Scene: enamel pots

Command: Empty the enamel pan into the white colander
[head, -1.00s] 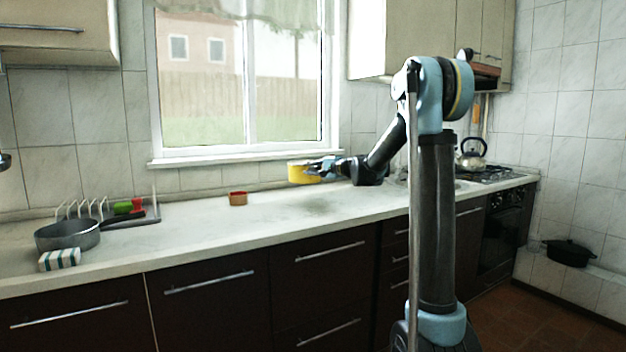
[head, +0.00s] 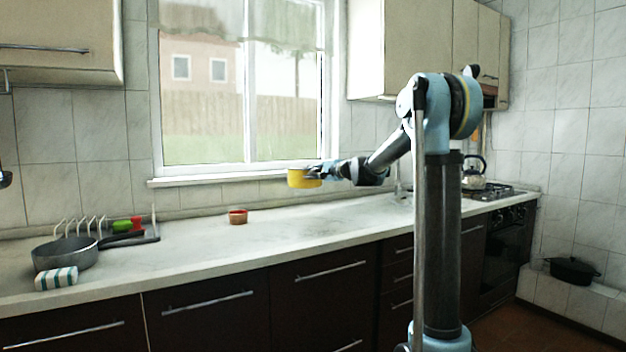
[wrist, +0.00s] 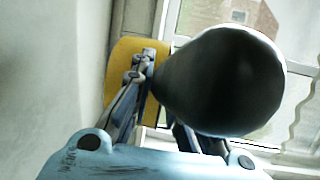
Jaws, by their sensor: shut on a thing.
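A yellow enamel pan (head: 304,179) hangs in the air above the counter, in front of the window sill. It looks roughly level; its inside and contents cannot be seen. My gripper (head: 326,172) is shut on it at its right side. In the wrist view the pan's yellow wall (wrist: 122,75) shows behind the fingers, and a large dark rounded shape, apparently its handle, fills the middle and hides one finger. No white colander can be made out in either view.
A small red-brown container (head: 238,217) stands mid-counter. A kettle (head: 474,172) is on the stove.

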